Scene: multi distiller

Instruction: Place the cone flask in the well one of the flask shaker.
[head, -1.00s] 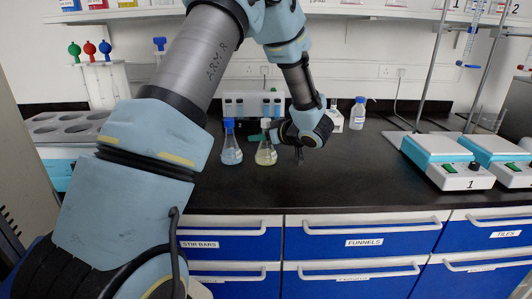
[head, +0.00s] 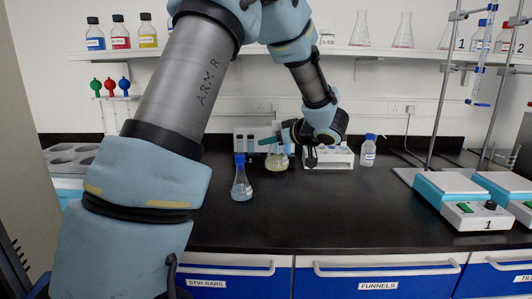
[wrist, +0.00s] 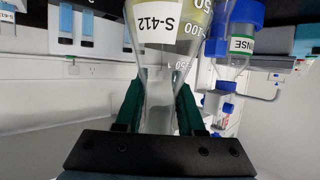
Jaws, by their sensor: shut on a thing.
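A cone flask with pale yellow liquid (head: 277,160) is held by its neck in my gripper (head: 276,141). In the wrist view the flask (wrist: 162,60) shows a white label "S-412", with its clear neck between the two green fingers (wrist: 158,108). It looks raised above the black bench in the head view. The flask shaker (head: 75,160) is at the far left, a grey top with several round wells, partly cut off by my arm; no well numbers are readable.
A white rack (head: 342,158) and a blue-capped bottle (head: 368,152) stand behind my gripper. Hot plates (head: 490,216) with stands are at the right. The middle front of the bench (head: 330,215) is clear.

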